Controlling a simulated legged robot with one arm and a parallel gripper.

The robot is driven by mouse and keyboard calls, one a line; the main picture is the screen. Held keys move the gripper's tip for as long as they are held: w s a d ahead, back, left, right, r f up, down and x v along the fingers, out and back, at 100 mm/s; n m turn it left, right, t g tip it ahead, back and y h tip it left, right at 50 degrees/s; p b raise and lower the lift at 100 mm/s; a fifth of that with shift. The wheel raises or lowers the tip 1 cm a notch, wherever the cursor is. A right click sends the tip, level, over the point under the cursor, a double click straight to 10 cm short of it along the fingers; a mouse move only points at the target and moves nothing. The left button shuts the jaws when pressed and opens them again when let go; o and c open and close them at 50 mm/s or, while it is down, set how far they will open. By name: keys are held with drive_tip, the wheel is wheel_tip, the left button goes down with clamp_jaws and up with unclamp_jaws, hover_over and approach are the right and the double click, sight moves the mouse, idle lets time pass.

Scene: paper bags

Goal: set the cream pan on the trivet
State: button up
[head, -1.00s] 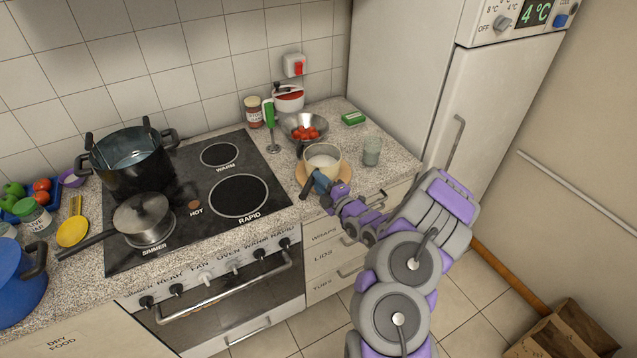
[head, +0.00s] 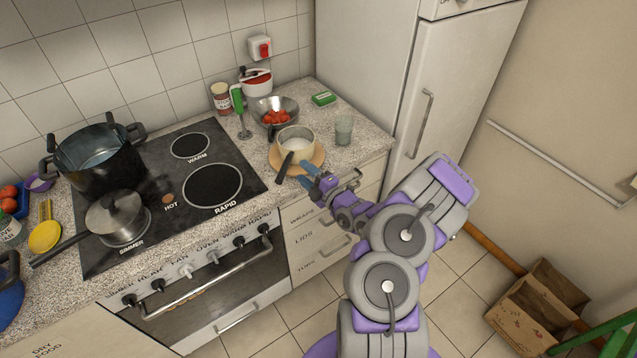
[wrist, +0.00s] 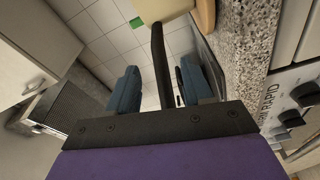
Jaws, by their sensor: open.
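The cream pan (head: 297,139), with pale contents, sits on the round wooden trivet (head: 313,163) on the counter, right of the hob. Its dark handle (head: 285,168) points toward the counter's front edge. My gripper (head: 308,176) is open and empty, just right of the handle and in front of the trivet. In the wrist view, the handle (wrist: 160,60) shows beyond and between the two blue fingers of my gripper (wrist: 158,85), apart from them as far as I can tell. Only part of the cream pan (wrist: 205,14) shows at the top there. The trivet's far side is hidden by the pan.
A steel bowl of tomatoes (head: 276,112) stands behind the pan, and a glass (head: 344,130) stands to its right. The hob (head: 150,225) holds a black pot (head: 98,165) and a lidded steel pan (head: 117,215).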

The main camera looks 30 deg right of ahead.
drive_tip(key=s+p, duration=0.1)
drive_tip(key=s, duration=0.5)
drive_tip(key=shift+s+d, duration=0.3)
drive_tip(key=shift+s, duration=0.05)
